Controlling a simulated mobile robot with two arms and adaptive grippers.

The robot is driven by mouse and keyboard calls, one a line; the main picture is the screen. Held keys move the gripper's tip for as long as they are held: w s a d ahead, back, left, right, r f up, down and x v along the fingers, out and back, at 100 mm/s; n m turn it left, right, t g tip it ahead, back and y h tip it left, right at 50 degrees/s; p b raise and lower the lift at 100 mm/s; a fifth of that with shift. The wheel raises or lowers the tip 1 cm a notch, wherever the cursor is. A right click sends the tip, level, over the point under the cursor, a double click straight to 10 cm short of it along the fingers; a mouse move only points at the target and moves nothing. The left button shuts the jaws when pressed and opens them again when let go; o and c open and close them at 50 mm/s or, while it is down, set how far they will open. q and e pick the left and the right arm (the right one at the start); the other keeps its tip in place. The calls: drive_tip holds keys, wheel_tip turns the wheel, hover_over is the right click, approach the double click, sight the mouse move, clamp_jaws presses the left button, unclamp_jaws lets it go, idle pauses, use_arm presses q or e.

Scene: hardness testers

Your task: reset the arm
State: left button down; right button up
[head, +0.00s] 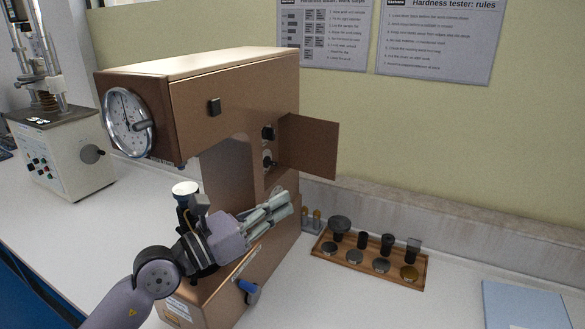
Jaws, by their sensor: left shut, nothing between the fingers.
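The brown hardness tester (240,95) stands on the white bench, with a round dial (127,123) on its front face. A small side door (307,147) stands open at its right, with dark knobs beside it on the body. A lever with a blue grip (248,292) shows low on the base. My left gripper (284,205) is shut and empty beside the tester's lower body, its fingers pointing right; I cannot tell whether they touch it. My left arm hides part of the base and the space under the head. My right gripper is not in view.
A wooden tray (338,258) with several dark and metal pieces lies right of the tester. A blue folder or pad (525,305) lies at the lower right. A second, white tester (62,150) stands at the left. Two posters hang on the wall.

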use_arm(q)
drive_tip(key=s+a+n+t+y, duration=0.3)
drive_tip(key=a+n+t+y, duration=0.85)
drive_tip(key=n, duration=1.35)
drive_tip(key=s+a+f+n+g+y, duration=0.2)
drive_tip(key=a+f+n+g+y, duration=0.2)
drive_tip(key=f+n, duration=0.3)
drive_tip(key=s+a+f+n+g+y, duration=0.2)
drive_tip(key=a+f+n+g+y, duration=0.25)
drive_tip(key=f, duration=0.55)
drive_tip(key=s+d+f+n+g+h, duration=0.25)
drive_tip(key=s+f+g, duration=0.35)
drive_tip(key=s+f, duration=0.4)
drive_tip(key=s+d+f+n+g+h, duration=0.25)
drive_tip(key=s+f+g, duration=0.45)
drive_tip(key=s, duration=0.5)
drive_tip(key=s+f, duration=0.3)
drive_tip(key=f, duration=2.7)
drive_tip(key=s+a+f+g, duration=0.1)
drive_tip(key=s+a+f, duration=0.1)
drive_tip(key=s+f, duration=1.2)
drive_tip(key=shift+s, duration=0.9)
